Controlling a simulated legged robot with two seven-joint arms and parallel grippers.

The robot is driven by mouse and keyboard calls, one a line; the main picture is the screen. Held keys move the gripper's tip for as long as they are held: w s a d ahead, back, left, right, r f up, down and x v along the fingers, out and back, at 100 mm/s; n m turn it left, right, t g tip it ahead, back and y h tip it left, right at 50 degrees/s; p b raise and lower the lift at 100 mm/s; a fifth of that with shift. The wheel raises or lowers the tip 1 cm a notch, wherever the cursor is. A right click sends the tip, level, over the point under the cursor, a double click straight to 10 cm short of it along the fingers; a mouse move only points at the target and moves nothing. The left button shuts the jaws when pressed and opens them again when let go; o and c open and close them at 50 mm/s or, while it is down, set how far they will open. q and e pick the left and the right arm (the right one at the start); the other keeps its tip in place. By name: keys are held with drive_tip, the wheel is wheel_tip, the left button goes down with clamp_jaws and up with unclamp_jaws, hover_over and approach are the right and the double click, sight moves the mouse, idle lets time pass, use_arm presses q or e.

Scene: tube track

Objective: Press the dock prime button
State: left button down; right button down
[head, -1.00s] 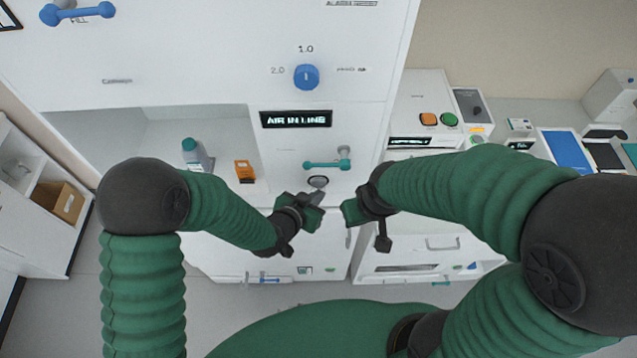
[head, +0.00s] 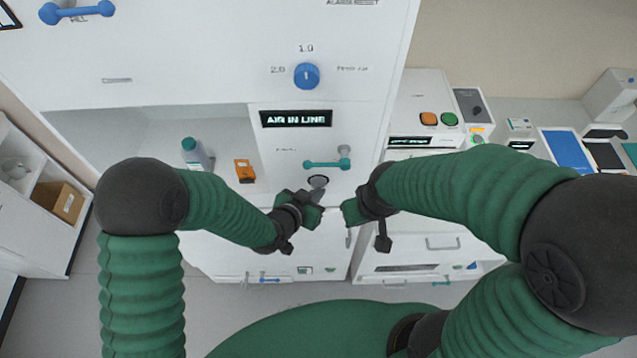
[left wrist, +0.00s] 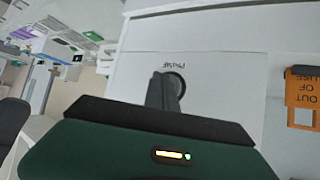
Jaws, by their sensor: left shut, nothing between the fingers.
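The dock prime button is a small round button with a dark ring (head: 318,181) on the white cabinet front, below the teal handle. In the left wrist view the button (left wrist: 180,83) sits beside an upside-down "PRIME" label. My left gripper (head: 314,196) is shut and empty, its fingertips just in front of the button. In the left wrist view its dark fingers (left wrist: 163,92) overlap and partly hide the button. Whether they touch it I cannot tell. My right gripper (head: 350,212) is right of and below the button; its fingers are not clear.
A teal handle (head: 325,164) sticks out just above the button, under a display (head: 296,118) reading "AIR IN LINE". An orange "OUT OF USE" tag (head: 245,171) and a teal-capped bottle (head: 193,154) are in the recess to the left. My right gripper is close beside my left.

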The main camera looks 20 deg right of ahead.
use_arm(q)
drive_tip(key=shift+w+d, duration=0.1)
drive_tip(key=shift+w, duration=0.5)
idle(0.9)
drive_tip(key=shift+s+a, duration=0.2)
drive_tip(key=shift+s, duration=0.7)
drive_tip(key=shift+s, duration=0.1)
drive_tip(key=shift+s+a+b, duration=0.15)
drive_tip(key=shift+s+a, duration=0.1)
drive_tip(key=shift+s, duration=0.55)
drive_tip(key=shift+s+a+b, duration=0.2)
drive_tip(key=shift+s, duration=0.55)
drive_tip(key=shift+s+a+b, duration=0.15)
drive_tip(key=shift+s+a, duration=0.1)
drive_tip(key=shift+s, duration=0.55)
